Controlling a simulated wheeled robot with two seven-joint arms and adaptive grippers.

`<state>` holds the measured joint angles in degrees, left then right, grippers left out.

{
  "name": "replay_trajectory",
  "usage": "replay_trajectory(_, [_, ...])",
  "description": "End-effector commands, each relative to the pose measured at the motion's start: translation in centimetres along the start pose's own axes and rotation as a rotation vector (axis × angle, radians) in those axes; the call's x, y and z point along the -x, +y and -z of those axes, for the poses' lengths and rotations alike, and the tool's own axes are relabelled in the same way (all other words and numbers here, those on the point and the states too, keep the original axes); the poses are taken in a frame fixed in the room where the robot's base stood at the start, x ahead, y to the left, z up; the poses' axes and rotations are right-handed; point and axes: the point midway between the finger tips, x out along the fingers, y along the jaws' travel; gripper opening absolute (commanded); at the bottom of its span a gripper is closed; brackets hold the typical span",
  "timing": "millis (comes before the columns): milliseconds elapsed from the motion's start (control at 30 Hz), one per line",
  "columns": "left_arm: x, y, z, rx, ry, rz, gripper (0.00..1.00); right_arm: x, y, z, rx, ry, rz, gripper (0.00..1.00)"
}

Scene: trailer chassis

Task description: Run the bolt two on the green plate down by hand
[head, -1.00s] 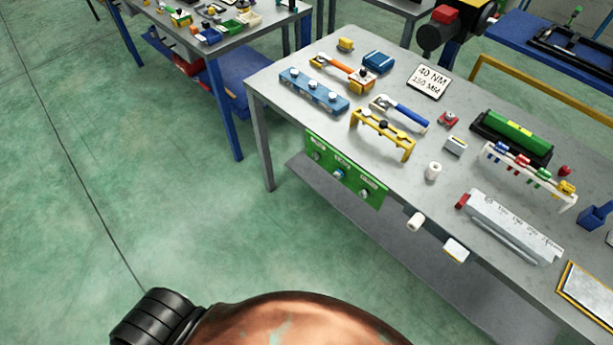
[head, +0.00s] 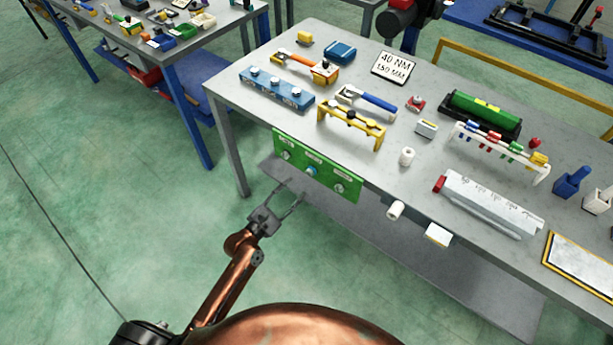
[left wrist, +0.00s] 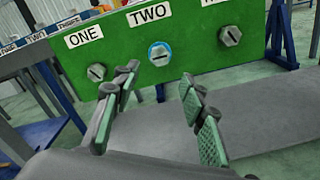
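The green plate (head: 317,167) hangs on the front edge of the workbench and carries three hex bolts in a row. In the left wrist view the plate (left wrist: 189,60) shows labels ONE and TWO, and a third label cut off at the top. Bolt two (left wrist: 159,53) is the middle one, with a blue ring around its head; it also shows in the head view (head: 311,171). My left gripper (head: 289,201) is open and empty, below and in front of the plate. Its two padded fingers (left wrist: 160,108) stand apart below bolt two, not touching it. My right gripper is not in view.
The grey workbench (head: 300,50) holds a blue bolt block (head: 277,90), a yellow stand (head: 351,122), wrenches and other tools. A white roll (head: 396,211) and a white box (head: 438,234) stick out from its front edge. A lower shelf (head: 400,255) lies under the bench.

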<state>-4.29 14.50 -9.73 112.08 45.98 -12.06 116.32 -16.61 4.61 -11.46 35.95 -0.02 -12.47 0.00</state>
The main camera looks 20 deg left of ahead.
Motion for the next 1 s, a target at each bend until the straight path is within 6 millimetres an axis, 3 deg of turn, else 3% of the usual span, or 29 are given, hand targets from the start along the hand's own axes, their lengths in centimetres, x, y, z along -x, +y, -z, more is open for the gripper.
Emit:
replay_trajectory(500, [-6.8, 0.2, -0.6, 0.019, -0.011, -0.002, 0.39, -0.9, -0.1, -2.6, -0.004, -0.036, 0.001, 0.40])
replay_trajectory(900, [-7.8, 0.2, -0.6, 0.017, -0.010, -0.002, 0.39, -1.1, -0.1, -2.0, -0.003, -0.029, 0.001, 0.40])
replay_trajectory(1000, [-7.8, 0.2, -0.6, 0.017, -0.010, -0.002, 0.34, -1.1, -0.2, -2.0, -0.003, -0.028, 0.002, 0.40])
